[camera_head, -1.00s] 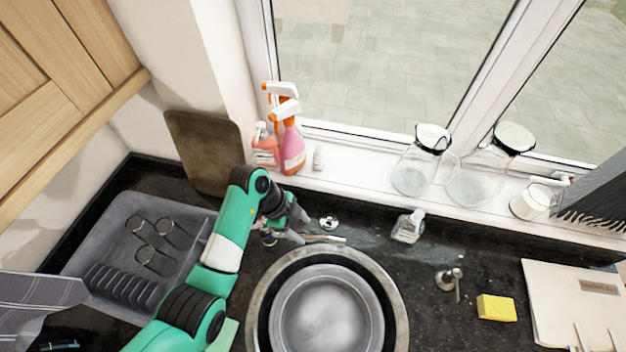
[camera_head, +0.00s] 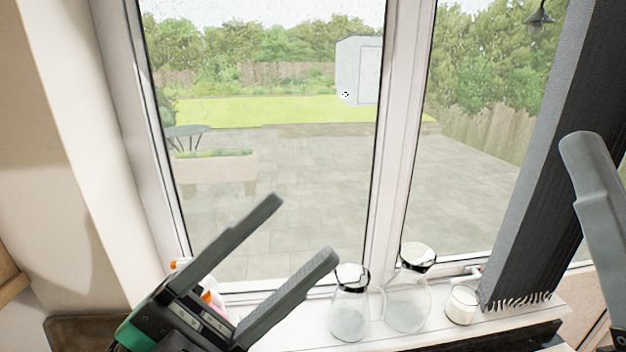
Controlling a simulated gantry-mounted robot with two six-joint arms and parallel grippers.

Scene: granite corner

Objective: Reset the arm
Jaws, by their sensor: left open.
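My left gripper (camera_head: 300,228) is raised at the lower left of the head view, in front of the window. Its two grey fingers are spread apart with nothing between them. The green end of my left arm shows below it at the bottom edge. A grey finger of my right gripper (camera_head: 597,190) shows at the right edge. The rest of it is cut off by the frame, so I cannot tell how its jaws stand.
Glass jugs (camera_head: 350,315) and (camera_head: 410,300) stand on the windowsill with a small white jar (camera_head: 462,305). Spray bottles (camera_head: 212,295) are partly hidden behind my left gripper. A dark curtain-like panel (camera_head: 540,190) hangs at right. The sink is out of view.

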